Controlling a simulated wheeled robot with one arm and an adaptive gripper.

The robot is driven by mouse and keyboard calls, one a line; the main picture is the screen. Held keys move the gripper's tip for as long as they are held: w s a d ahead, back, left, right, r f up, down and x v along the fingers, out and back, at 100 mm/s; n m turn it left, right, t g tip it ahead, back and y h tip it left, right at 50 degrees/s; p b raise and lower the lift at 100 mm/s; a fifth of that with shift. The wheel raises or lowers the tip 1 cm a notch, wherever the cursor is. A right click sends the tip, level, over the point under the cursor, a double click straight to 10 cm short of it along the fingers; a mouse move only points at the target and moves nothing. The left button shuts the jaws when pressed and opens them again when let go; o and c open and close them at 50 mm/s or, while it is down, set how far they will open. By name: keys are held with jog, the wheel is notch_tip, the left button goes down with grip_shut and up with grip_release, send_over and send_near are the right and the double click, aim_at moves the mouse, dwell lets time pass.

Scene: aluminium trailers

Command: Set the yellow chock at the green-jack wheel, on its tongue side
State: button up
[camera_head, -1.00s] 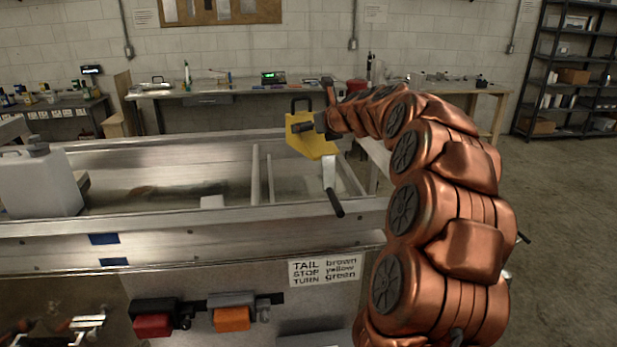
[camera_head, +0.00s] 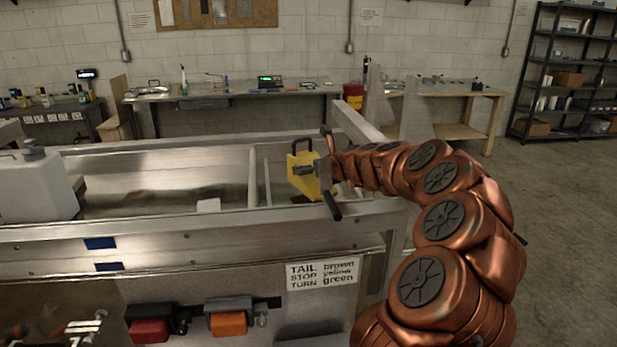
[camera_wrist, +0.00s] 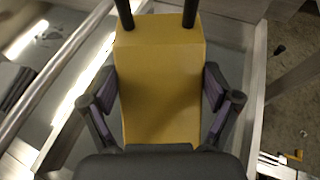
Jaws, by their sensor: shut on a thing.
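The yellow chock (camera_head: 303,176) has a dark handle on top and hangs in my gripper (camera_head: 318,169) at the right end of the aluminium trailer (camera_head: 220,218). In the wrist view the chock (camera_wrist: 160,85) fills the middle, with the two fingers of my gripper (camera_wrist: 163,105) against its left and right sides. Two black handle posts rise from its far end. Trailer bed and rails lie below it. The chock appears to be over or inside the trailer frame; its exact height I cannot tell. No wheel or green jack shows clearly in these frames.
A white jug (camera_head: 38,185) stands at the trailer's left. Red (camera_head: 149,331) and orange (camera_head: 228,323) lamps sit below a label (camera_head: 322,273). Benches line the back wall. Open floor (camera_head: 555,230) lies at the right.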

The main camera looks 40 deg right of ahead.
aim_at(311, 176)
jog(key=shift+f, duration=1.35)
jog(key=shift+f, duration=0.1)
jog(key=o, duration=1.5)
